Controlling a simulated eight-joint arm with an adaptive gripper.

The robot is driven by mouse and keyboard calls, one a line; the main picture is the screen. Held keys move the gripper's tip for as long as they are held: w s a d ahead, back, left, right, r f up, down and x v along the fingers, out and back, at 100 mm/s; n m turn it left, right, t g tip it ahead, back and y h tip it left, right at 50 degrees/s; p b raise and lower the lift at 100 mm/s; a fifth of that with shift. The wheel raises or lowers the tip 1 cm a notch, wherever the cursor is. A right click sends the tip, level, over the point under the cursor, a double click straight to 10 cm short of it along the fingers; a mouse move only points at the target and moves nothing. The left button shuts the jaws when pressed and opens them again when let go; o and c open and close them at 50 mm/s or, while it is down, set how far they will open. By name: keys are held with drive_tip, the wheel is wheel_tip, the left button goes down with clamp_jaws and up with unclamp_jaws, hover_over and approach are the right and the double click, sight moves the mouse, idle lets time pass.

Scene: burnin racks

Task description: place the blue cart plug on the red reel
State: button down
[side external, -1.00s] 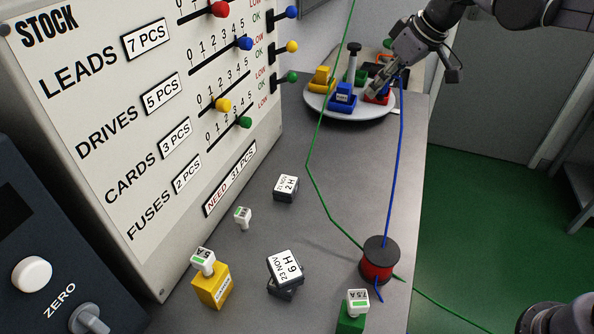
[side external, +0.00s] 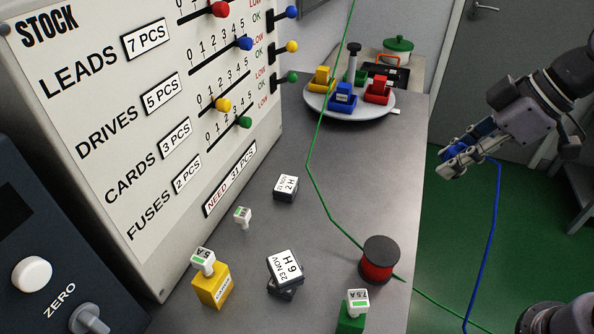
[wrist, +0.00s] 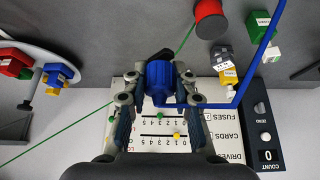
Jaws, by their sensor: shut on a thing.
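The blue cart plug (side external: 457,149) is between the fingers of my gripper (side external: 455,160), with its blue cable (side external: 491,230) hanging down. In the side view they are in the air to the right of the table edge. The plug also shows in the wrist view (wrist: 160,80), held between both fingers (wrist: 157,92). The red reel (side external: 376,268), with dark flanges, stands upright near the table's right edge, lower left of my gripper. It also shows at the top of the wrist view (wrist: 209,27). My gripper is apart from the reel.
A round grey turntable (side external: 372,110) at the back bears blue, yellow and red blocks. A green cable (side external: 317,180) crosses the table and passes by the reel. A green block (side external: 351,323) stands in front of the reel. The stock board (side external: 150,130) rises at left.

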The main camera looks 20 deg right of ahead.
drive_tip(key=shift+s+a+f, duration=0.3)
drive_tip(key=shift+a+f, duration=0.05)
drive_tip(key=shift+a, duration=0.05)
hover_over(371, 247)
drive_tip(key=s+d, duration=0.1)
drive_tip(key=f, duration=0.6)
drive_tip(key=shift+s+d+f, duration=0.15)
drive_tip(key=shift+s+f, duration=0.05)
drive_tip(key=shift+f, duration=2.05)
drive_tip(key=shift+f, duration=0.2)
drive_tip(key=c, duration=1.1)
unclamp_jaws()
